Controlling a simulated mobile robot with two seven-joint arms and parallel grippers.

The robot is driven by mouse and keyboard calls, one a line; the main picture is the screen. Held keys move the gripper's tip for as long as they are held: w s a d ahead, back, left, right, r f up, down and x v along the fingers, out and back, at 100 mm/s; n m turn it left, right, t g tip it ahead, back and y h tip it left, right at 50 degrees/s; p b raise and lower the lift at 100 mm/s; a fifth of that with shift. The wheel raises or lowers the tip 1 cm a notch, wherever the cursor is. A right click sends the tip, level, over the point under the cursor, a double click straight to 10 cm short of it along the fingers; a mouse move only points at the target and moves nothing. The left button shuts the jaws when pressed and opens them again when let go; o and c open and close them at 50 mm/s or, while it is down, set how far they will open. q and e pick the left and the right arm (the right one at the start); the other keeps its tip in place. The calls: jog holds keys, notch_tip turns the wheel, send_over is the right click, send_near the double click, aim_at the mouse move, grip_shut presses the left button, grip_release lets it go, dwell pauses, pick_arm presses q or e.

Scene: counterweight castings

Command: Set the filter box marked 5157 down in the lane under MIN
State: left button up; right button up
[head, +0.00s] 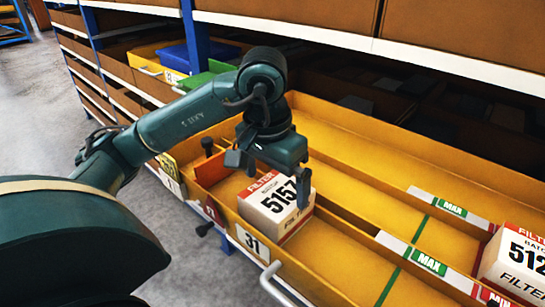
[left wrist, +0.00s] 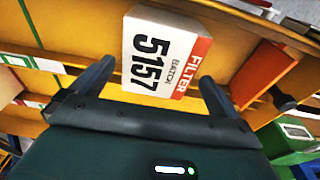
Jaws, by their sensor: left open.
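The filter box marked 5157 (head: 279,210) is white with a red FILTER band. It stands upright at the left end of the yellow drawer. My left gripper (head: 272,180) is open, its two fingers spread over the box's top. In the left wrist view the box (left wrist: 160,52) shows between and beyond the open fingers (left wrist: 155,85); I cannot tell whether they touch it. A red MIN label (head: 494,297) is cut by the lower right edge, on the same divider strip as a green MAX label (head: 428,262). My right gripper is not in view.
Another filter box (head: 515,262), its number starting 512, stands at the far right. The yellow drawer's front carries a 31 plate (head: 251,240) and a handle (head: 283,285). A second MAX label (head: 452,208) marks the divider behind. The drawer floor right of box 5157 is clear.

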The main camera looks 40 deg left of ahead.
pick_arm(q)
jog(key=r, duration=0.4)
jog(key=shift+s+r+p, duration=0.3)
jog(key=shift+r+p, duration=0.05)
jog(key=shift+r, duration=0.05)
